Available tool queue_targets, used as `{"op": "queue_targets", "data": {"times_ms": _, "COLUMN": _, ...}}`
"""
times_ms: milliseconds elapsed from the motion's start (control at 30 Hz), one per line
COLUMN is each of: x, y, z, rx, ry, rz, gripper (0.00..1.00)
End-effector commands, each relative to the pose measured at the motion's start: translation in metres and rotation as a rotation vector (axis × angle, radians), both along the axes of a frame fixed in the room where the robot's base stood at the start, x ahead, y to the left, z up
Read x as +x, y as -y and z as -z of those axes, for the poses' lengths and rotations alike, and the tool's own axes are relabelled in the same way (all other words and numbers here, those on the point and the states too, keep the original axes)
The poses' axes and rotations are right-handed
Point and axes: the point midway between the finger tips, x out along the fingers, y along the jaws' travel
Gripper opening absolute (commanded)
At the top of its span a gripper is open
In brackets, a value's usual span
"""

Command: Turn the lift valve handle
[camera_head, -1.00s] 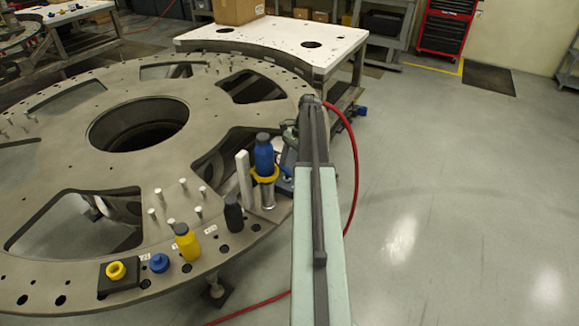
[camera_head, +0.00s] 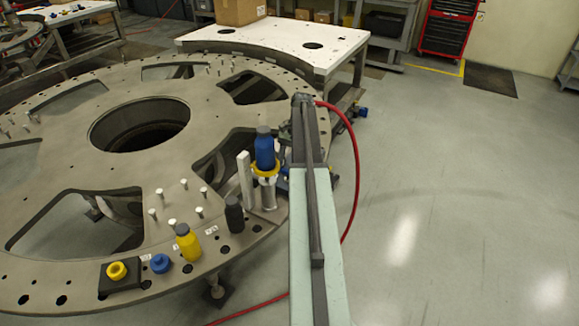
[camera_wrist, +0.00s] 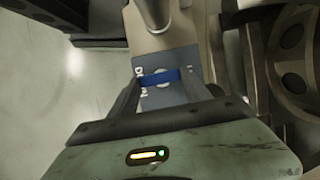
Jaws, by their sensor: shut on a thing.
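The lift valve handle (camera_wrist: 160,78) is a blue bar across a round pale hub on a grey-blue plate with white letters. My gripper (camera_wrist: 162,82) is shut on this bar, with one finger at each end of it in the wrist view. In the head view, my arm hides the gripper and most of the valve. Left of my arm, a blue bottle-shaped piece (camera_head: 264,148) stands in a yellow collar (camera_head: 265,169) on a silver cylinder (camera_head: 268,194) at the plate's edge.
The large turret plate (camera_head: 75,120) has several openings, pins and a dark central hole. A yellow bottle (camera_head: 187,243), a black bottle (camera_head: 234,215) and a white upright bar (camera_head: 244,178) stand near its edge. A red hose (camera_head: 354,180) curves right of my arm.

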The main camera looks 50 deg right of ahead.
Motion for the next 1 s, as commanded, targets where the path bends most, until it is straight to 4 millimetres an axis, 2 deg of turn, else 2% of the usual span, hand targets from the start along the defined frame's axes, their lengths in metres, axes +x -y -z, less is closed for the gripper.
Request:
{"op": "queue_targets", "data": {"times_ms": 200, "x": 0.000, "y": 0.000, "z": 0.000, "rx": 0.000, "ry": 0.001, "rz": -0.002, "gripper": 0.16}}
{"op": "queue_targets", "data": {"times_ms": 233, "x": 0.000, "y": 0.000, "z": 0.000, "rx": 0.000, "ry": 0.001, "rz": -0.002, "gripper": 0.65}}
{"op": "queue_targets", "data": {"times_ms": 300, "x": 0.000, "y": 0.000, "z": 0.000, "rx": 0.000, "ry": 0.001, "rz": -0.002, "gripper": 0.78}}
{"op": "queue_targets", "data": {"times_ms": 667, "x": 0.000, "y": 0.001, "z": -0.004, "rx": 0.000, "ry": 0.001, "rz": 0.000, "gripper": 0.78}}
{"op": "queue_targets", "data": {"times_ms": 767, "x": 0.001, "y": 0.005, "z": -0.014, "rx": 0.000, "ry": 0.001, "rz": 0.000, "gripper": 0.78}}
{"op": "queue_targets", "data": {"times_ms": 1000, "x": 0.006, "y": 0.020, "z": -0.057, "rx": 0.000, "ry": 0.001, "rz": 0.000, "gripper": 0.78}}
